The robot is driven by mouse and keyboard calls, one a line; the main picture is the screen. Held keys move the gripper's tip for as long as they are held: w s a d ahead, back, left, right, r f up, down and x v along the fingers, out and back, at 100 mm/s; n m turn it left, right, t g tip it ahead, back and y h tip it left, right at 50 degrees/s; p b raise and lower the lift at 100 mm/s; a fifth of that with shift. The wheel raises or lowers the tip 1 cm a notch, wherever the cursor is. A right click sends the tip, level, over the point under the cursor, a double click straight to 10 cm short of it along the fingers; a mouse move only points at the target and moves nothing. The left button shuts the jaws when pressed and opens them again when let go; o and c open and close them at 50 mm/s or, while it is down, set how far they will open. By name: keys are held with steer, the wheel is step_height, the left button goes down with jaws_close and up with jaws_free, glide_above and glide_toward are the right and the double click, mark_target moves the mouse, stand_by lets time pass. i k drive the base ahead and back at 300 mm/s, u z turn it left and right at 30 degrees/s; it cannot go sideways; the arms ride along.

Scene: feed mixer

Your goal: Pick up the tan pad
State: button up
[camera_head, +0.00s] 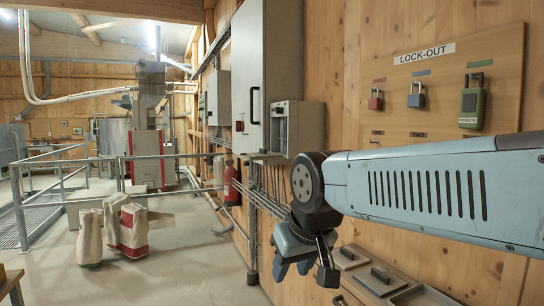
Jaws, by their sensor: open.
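I cannot make out a tan pad in this view. My gripper (292,270) hangs at the end of my blue-grey arm, near the lower middle, with its fingers pointing down. It is open, and I see nothing between its fingers. My arm comes in from the right and covers part of the wooden wall and what lies behind it.
A lock-out board (440,90) on the right wall holds red (375,103), blue (416,100) and green (472,102) padlocks. Below my arm are flat grey panels (380,279) with dark handles. Sacks (133,229) stand on the floor left. Railings (90,165) stand behind.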

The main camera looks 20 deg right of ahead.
mark_target(263, 152)
steer(key=z, duration=0.1)
steer(key=i, duration=1)
steer(key=u, duration=0.05)
